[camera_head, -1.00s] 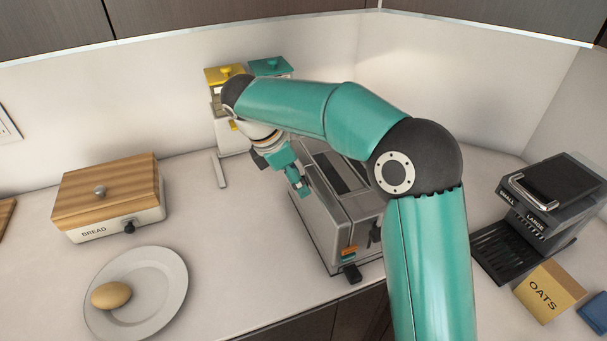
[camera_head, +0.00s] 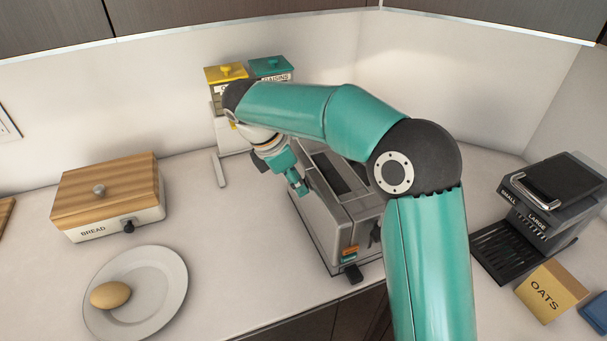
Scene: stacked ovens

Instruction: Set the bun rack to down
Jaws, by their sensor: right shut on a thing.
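A grey toaster (camera_head: 325,228) stands in the middle of the counter, with a dark slot (camera_head: 345,176) in its top and a black lever (camera_head: 353,273) low on its front end. My right gripper (camera_head: 301,189) reaches down at the toaster's upper left edge. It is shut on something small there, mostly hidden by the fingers. I cannot make out the bun rack as a separate part or tell its position. My right arm covers the toaster's right rear. My left gripper is not in view.
A wooden-lidded bread box (camera_head: 107,198) and a plate (camera_head: 169,310) with a bun (camera_head: 110,295) are at left. Canisters (camera_head: 270,68) stand behind. A coffee machine (camera_head: 560,185) and an oats box (camera_head: 549,292) are at right.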

